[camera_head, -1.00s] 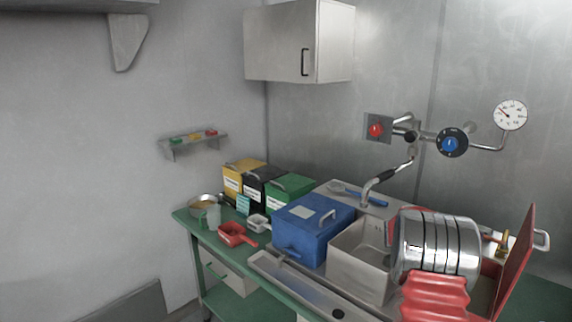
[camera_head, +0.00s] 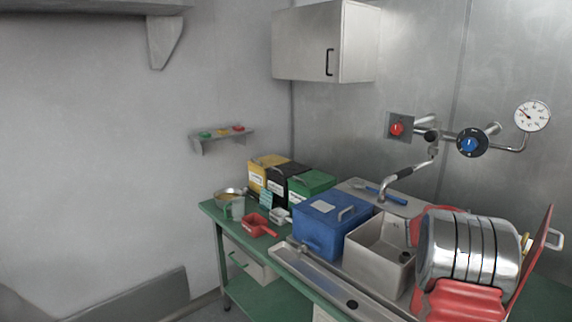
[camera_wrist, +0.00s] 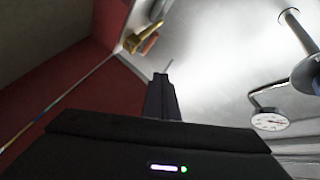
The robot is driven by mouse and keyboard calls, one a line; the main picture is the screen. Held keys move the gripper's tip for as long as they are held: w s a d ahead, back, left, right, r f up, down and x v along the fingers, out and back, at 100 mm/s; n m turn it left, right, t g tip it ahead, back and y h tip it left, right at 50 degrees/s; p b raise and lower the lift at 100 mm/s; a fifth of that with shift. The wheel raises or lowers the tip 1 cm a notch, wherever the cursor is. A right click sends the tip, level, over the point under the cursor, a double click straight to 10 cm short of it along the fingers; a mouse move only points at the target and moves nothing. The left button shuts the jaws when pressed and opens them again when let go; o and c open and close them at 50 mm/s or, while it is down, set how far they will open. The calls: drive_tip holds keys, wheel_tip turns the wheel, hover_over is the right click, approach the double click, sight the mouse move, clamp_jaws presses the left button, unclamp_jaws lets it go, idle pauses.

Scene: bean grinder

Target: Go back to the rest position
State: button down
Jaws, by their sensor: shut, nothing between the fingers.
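My gripper (camera_wrist: 161,95) shows in the wrist view as narrow dark fingers pressed together, pointing up the picture. It is shut and empty, and touches nothing that I can see. Neither my gripper nor my arm shows in the head view. The silver ribbed drum (camera_head: 465,248) of the machine stands on the right in the head view, with red parts around it and a raised red panel (camera_head: 531,262). A dark red surface (camera_wrist: 75,85) fills the left of the wrist view, with a brass fitting (camera_wrist: 142,38) beside my fingers' line.
The green bench (camera_head: 255,240) carries a blue box (camera_head: 320,232), a grey sink (camera_head: 378,262), a red scoop (camera_head: 254,225) and several lidded bins. A faucet (camera_head: 398,180) rises behind the sink. A pressure gauge (camera_head: 532,116) is near the right wall; a cabinet (camera_head: 320,42) hangs above.

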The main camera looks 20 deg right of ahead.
drive_tip(key=w+a+r+n+t+y, duration=0.1)
drive_tip(key=w+a+r+n+t, duration=0.5)
drive_tip(key=a, duration=0.3)
drive_tip(key=w+a+r+n+t+y, duration=0.25)
drive_tip(key=w+a+r+t, duration=0.25)
drive_tip(key=w+a, duration=0.3)
drive_tip(key=a+r+n+t+y, duration=0.2)
drive_tip(key=a+n+t+y, duration=0.6)
drive_tip(key=a, duration=1.4)
drive_tip(key=s+a+f+n+g+y, duration=0.3)
drive_tip(key=s+a+n, duration=0.3)
drive_tip(key=a, duration=0.4)
drive_tip(key=s+a+f+n+g+y, duration=0.2)
drive_tip(key=s+a+n+g, duration=0.15)
drive_tip(key=s+a, duration=0.55)
drive_tip(key=s+a+f+n+g, duration=0.2)
drive_tip(key=s+f, duration=0.2)
drive_tip(key=s, duration=0.4)
drive_tip(key=s+a+f+n+g, duration=0.2)
drive_tip(key=s+f+n, duration=0.1)
drive_tip(key=s, duration=0.6)
drive_tip(key=shift+f, duration=0.9)
